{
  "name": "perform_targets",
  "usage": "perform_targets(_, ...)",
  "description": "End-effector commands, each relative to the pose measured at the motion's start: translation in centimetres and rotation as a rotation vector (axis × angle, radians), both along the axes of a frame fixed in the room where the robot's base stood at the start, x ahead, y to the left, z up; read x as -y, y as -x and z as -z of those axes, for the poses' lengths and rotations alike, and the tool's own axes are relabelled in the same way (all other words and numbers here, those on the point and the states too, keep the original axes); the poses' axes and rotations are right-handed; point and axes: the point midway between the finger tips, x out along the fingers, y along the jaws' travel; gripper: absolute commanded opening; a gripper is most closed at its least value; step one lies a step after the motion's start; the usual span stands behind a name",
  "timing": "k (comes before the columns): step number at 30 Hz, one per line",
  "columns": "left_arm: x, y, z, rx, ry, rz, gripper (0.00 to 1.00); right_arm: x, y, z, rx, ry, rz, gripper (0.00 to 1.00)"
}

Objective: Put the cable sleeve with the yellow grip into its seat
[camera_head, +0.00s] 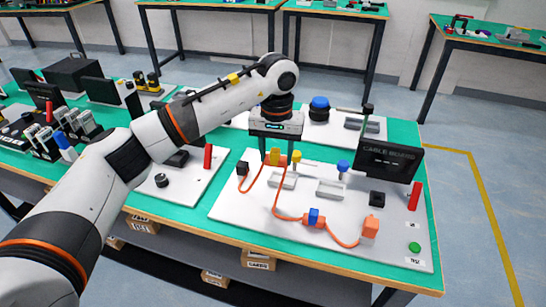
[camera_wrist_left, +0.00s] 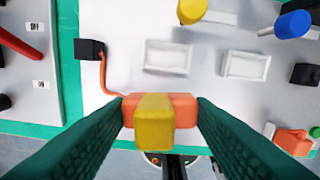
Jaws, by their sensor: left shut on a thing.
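My left gripper (camera_head: 276,158) is shut on the orange cable sleeve with the yellow grip (camera_head: 276,156). In the left wrist view the yellow grip (camera_wrist_left: 154,125) sits between the two fingers, with orange sleeve (camera_wrist_left: 182,108) showing on both sides. The sleeve appears held above the white board (camera_head: 250,205). Two pale open seats lie on the board: one near the yellow-topped post (camera_head: 296,156), the left seat (camera_head: 283,181), and one near the blue-topped post (camera_head: 343,165), the right seat (camera_head: 330,189). Both look empty. My right gripper is not in view.
The orange cable runs from a black block (camera_head: 242,168) to the held sleeve, then through a blue-gripped sleeve (camera_head: 313,216) to an orange block (camera_head: 370,228). A black sign (camera_head: 389,160) stands at the board's right. A green button (camera_head: 414,247) is at the front right.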

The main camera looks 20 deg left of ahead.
Motion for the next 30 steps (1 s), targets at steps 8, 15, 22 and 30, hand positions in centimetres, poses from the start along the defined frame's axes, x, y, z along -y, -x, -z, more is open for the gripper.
perform_targets(8, 0.3, -1.7, 0.0, 0.002, 0.0, 0.0, 0.26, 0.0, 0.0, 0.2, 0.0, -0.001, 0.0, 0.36)
perform_targets(15, 0.6, -3.1, 0.0, -0.001, 0.0, -0.001, 0.26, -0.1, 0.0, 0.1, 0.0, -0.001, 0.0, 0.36)
perform_targets(22, 0.8, -4.1, 0.0, 0.001, 0.0, 0.0, 0.26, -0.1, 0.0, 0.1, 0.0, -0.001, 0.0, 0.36)
perform_targets(30, 0.8, -4.3, 0.0, 0.001, 0.0, 0.0, 0.26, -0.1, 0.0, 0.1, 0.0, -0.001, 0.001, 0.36)
